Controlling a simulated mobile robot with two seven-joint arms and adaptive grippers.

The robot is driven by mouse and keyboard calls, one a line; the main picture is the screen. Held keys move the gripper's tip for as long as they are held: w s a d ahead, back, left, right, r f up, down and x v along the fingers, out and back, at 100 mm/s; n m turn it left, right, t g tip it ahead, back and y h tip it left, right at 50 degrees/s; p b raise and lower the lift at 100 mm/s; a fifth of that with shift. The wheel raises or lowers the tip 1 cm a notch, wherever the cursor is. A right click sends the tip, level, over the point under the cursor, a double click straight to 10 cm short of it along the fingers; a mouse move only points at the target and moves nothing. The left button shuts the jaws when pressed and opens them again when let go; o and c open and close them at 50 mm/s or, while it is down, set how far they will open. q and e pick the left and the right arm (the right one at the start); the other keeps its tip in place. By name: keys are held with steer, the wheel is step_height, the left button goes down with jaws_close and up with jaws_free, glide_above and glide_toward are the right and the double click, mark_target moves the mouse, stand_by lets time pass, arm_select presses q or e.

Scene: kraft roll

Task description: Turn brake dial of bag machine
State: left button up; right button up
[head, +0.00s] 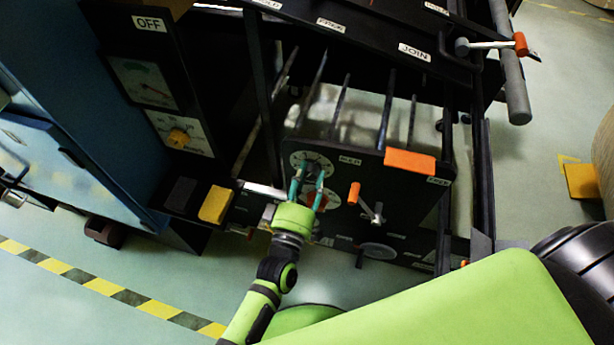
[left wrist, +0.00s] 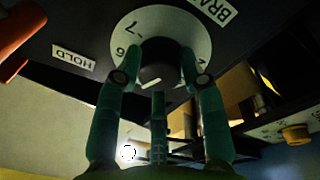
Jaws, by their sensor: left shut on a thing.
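The brake dial (head: 312,165) is a round pale scale plate with numbers on the dark machine panel, partly hidden by my gripper in the head view. In the left wrist view, the dial plate (left wrist: 195,28) shows close up with a cut-off label starting "BRA" beside it. A dark knob (left wrist: 163,75) with a light pointer mark sits at its middle. My left gripper (head: 307,190) has its teal fingers on either side of the knob and is shut on it; its fingers also show in the left wrist view (left wrist: 167,72). My right gripper is not in view.
An orange-handled lever (head: 355,193) stands right of the dial on the panel. An orange block (head: 410,161) sits on the panel's top edge. A yellow block (head: 215,204) and a gauge box with a yellow knob (head: 178,136) are at left. A HOLD label (left wrist: 73,58) is near the dial.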

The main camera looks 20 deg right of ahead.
arm_select(q)
steer(key=shift+s+f, duration=0.1)
steer(key=o, duration=1.1)
steer(key=shift+c, duration=0.2)
steer(key=shift+o, duration=0.4)
steer(key=shift+d, duration=0.1)
steer(key=v, duration=1.2)
